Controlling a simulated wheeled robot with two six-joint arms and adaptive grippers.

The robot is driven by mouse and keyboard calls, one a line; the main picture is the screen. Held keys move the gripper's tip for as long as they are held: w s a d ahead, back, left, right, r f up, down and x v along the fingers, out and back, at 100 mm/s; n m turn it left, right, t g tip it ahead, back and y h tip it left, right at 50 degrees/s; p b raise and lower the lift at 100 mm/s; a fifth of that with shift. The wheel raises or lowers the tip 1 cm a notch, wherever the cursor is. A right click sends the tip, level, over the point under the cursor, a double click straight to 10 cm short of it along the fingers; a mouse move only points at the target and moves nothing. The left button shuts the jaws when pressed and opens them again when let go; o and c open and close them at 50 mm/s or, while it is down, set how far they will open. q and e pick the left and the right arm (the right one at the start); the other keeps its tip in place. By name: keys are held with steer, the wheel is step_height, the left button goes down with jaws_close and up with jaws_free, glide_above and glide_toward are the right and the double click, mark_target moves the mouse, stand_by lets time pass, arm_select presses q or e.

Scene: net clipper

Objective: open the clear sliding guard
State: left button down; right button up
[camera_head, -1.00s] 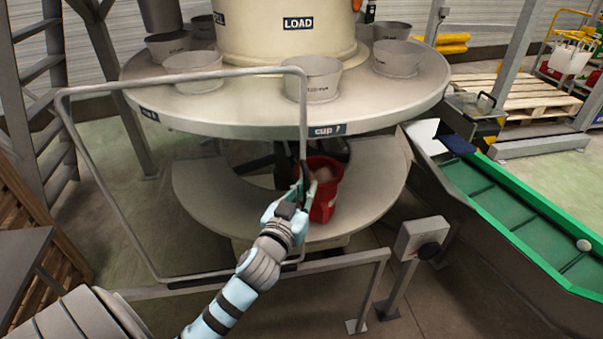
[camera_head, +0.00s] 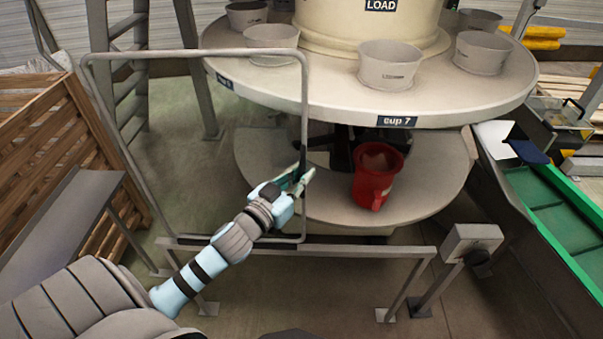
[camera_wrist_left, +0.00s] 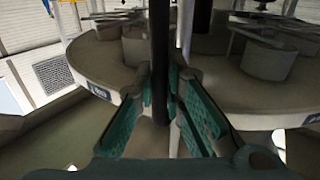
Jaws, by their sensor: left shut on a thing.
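The clear sliding guard (camera_head: 190,52) is a see-through panel in a rounded grey tube frame, upright in front of the left part of the round table. Its right upright stands left of the "cup 7" label (camera_head: 396,122) and the red bucket (camera_head: 374,190), so both are uncovered. My left gripper (camera_head: 302,178) is shut on the dark handle bar at the guard's right upright. In the left wrist view the dark bar (camera_wrist_left: 159,60) stands between the green finger pads (camera_wrist_left: 160,112). My right gripper is not in view.
The round table (camera_head: 330,100) carries several grey cups (camera_head: 390,66). A grey lower rail (camera_head: 350,251) runs under the guard, with a control box (camera_head: 472,241) at its right. A green conveyor (camera_head: 545,205) is at the right, and wooden crates (camera_head: 55,150) are at the left.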

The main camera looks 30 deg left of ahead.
arm_select(q)
steer(key=c, duration=1.9)
jaws_free()
steer(key=shift+s, duration=0.1)
steer(key=s, duration=1.2)
steer(key=shift+a, duration=0.2)
